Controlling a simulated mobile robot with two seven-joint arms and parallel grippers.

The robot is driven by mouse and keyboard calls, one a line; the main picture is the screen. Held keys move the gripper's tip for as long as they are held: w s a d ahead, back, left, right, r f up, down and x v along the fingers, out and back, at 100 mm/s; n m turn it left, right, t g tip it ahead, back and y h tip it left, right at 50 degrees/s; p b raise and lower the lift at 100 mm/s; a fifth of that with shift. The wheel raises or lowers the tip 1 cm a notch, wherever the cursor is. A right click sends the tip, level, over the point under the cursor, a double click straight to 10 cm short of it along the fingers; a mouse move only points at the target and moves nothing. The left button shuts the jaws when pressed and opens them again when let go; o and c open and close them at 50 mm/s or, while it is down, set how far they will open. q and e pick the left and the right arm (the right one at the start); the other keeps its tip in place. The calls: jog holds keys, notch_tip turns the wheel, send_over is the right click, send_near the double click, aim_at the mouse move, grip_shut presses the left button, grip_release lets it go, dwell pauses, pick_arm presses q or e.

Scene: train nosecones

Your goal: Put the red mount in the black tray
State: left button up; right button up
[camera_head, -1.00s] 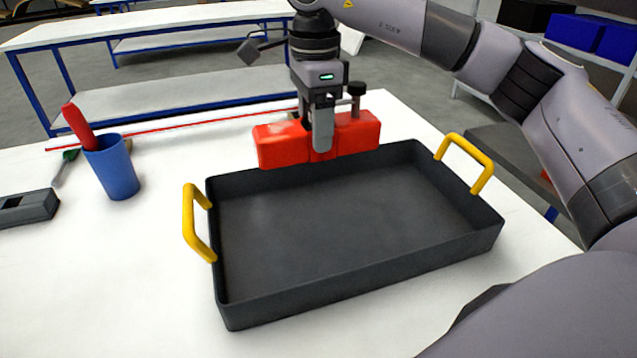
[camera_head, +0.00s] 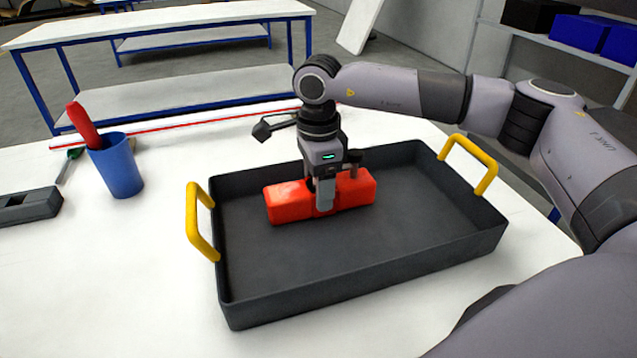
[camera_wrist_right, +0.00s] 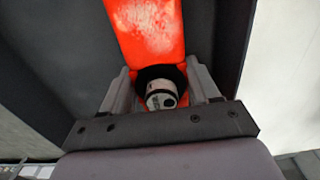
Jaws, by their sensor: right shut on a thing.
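The red mount (camera_head: 290,201) is a long red block inside the outline of the black tray (camera_head: 350,277), in its rear left half. My right gripper (camera_head: 325,196) is shut on the mount near its middle, from above. I cannot tell whether the mount touches the tray floor. In the right wrist view the mount (camera_wrist_right: 148,30) runs up from between the fingers (camera_wrist_right: 160,92), with dark tray surface on both sides. The black tray has a yellow handle at each short end. My left gripper is not in view.
A blue cup (camera_head: 117,168) with a red-handled tool (camera_head: 83,124) stands left of the tray. A dark grey device (camera_head: 30,206) lies at the far left. The white table (camera_head: 110,290) is clear at the front left. The front of the tray floor is empty.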

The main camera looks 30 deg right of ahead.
jog(key=o, duration=1.2)
jog(key=shift+f, duration=0.1)
jog(key=shift+c, duration=0.2)
notch_tip(320, 180, up, 12)
jog(key=shift+r, duration=0.15)
jog(key=shift+s, duration=0.1)
